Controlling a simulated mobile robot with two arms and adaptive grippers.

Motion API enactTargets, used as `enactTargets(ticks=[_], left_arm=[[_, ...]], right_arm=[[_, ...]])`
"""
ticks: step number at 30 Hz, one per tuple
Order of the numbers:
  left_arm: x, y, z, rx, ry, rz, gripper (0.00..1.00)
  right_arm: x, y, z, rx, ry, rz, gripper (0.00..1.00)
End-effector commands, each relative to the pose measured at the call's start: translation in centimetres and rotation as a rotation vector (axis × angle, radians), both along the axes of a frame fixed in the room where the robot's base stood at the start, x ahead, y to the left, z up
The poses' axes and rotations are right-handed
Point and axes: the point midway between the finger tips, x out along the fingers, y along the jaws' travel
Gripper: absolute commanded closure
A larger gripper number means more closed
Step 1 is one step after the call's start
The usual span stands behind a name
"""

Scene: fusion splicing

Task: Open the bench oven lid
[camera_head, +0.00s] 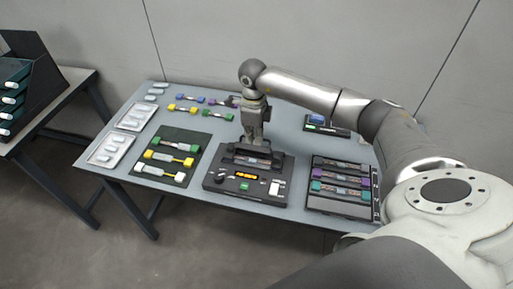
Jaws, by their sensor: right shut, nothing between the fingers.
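The bench oven appears to be the dark unit (235,184) with an orange display at the front middle of the table. Its raised dark rear part, which looks like the lid (277,157), has a pale strip along its front. I cannot tell whether the lid is open or shut. My right gripper (252,141) points down at the rear of this unit, with its fingers shut and empty. Its tips are at or just above the lid; contact is too small to tell. My left gripper is not in view.
A dark mat (174,138) with yellow and white holders lies left of the unit. A dark tray (340,206) with coloured holders lies right. Several loose coloured holders lie at the back. A dark rack (38,68) stands far left.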

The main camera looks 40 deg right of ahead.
Motion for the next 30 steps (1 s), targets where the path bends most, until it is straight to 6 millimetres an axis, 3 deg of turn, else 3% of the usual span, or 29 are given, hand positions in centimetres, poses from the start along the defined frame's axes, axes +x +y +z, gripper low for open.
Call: enactTargets(ticks=[19, 30], left_arm=[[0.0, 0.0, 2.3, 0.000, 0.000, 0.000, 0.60], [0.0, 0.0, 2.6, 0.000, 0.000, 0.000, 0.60]], right_arm=[[1.3, -1.3, 5.2, 0.002, -0.002, 0.001, 1.00], [1.5, -1.6, 5.9, 0.002, -0.001, 0.001, 1.00]])
